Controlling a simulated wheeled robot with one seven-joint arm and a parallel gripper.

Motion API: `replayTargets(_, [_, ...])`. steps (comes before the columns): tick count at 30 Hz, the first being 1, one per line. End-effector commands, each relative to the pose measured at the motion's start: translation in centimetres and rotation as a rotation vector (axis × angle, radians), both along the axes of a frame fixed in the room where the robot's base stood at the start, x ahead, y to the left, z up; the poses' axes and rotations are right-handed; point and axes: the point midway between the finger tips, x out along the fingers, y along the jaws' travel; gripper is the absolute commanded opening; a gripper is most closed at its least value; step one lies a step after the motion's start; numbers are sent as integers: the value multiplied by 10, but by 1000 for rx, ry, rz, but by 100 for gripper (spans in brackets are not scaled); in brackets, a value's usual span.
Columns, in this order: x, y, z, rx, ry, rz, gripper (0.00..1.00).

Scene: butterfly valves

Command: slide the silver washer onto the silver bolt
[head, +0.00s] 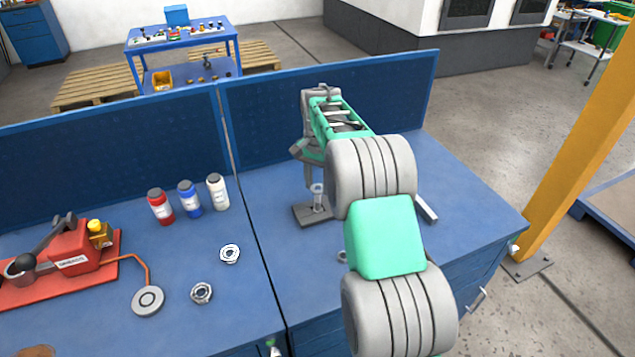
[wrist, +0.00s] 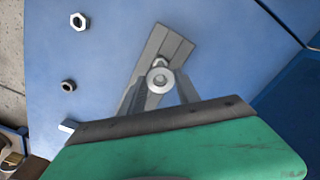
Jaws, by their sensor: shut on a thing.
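My gripper (wrist: 158,88) is shut on the silver washer (wrist: 160,80), a pale ring between the fingertips in the wrist view. The ring lies over the silver bolt, which stands on a grey plate (wrist: 168,46). A round end shows inside the ring. I cannot tell whether the washer is around the bolt or just above it. In the head view my gripper reaches down over the same grey plate (head: 305,214), and the upright silver bolt (head: 318,201) shows there. The fingertips and washer are hard to make out in that view, partly behind my arm.
Hex nuts (head: 201,292) (head: 229,253) lie on the blue bench to the left. Three bottles (head: 190,198) stand behind them, and a red device (head: 70,262) is farther left. A blue panel (head: 330,95) backs the bench.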

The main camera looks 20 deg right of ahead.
Motion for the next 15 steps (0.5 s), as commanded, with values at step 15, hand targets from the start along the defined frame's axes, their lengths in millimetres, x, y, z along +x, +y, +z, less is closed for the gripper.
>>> replayTargets(15, [0,0,-6,0,0,0,0])
